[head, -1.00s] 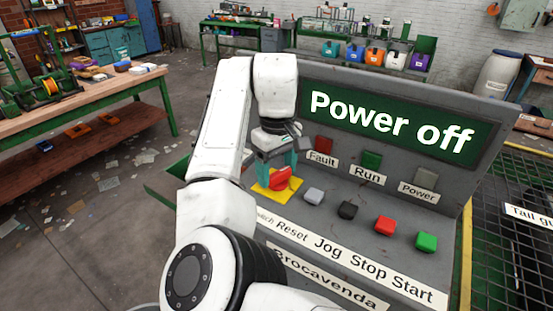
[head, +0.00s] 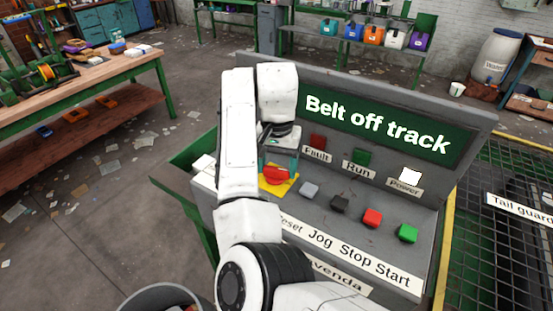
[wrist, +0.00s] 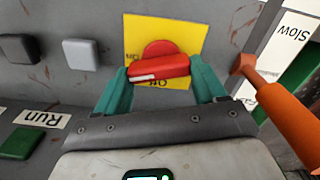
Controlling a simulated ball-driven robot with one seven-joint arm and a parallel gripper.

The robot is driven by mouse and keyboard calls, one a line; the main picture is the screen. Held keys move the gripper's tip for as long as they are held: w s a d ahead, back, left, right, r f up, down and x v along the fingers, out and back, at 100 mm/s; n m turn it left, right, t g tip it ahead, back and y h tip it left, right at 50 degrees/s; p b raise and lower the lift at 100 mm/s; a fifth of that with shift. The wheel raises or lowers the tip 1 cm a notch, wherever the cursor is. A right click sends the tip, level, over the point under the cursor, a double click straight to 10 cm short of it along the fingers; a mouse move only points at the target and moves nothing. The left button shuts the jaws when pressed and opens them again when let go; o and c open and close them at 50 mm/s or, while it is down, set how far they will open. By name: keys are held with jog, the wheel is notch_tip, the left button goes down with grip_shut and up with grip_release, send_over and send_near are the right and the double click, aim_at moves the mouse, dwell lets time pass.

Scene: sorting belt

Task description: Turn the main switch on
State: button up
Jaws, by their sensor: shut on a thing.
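The main switch is a red rotary knob (head: 276,174) on a yellow plate (head: 290,187) at the left of the grey control panel. In the wrist view the red knob (wrist: 158,68) sits between the teal fingers of my gripper (wrist: 160,80), which is shut on it. The knob's handle lies roughly across that picture, with a white mark near its left end. The plate (wrist: 190,30) shows printed words, partly hidden. The display (head: 380,123) reads "Belt off track". The Power lamp (head: 410,176) is lit white; the Fault lamp (head: 318,142) and Run lamp (head: 361,157) look dark.
Grey (head: 309,189), black (head: 340,203), red (head: 372,217) and green (head: 407,233) buttons line the panel right of the switch. An orange handle (wrist: 275,95) stands close to my gripper in the wrist view. A yellow-framed mesh guard (head: 445,240) borders the panel's right.

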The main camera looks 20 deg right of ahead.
aim_at(277, 167)
jog(key=shift+m+p, duration=0.45)
jog(key=shift+m, duration=1.25)
jog(key=o, duration=1)
jog(key=shift+s, duration=0.1)
jog(key=shift+o, duration=0.2)
jog(key=shift+r, duration=0.1)
notch_tip(277, 167, up, 11)
jog(key=shift+f+p, duration=0.2)
jog(key=shift+p, duration=0.1)
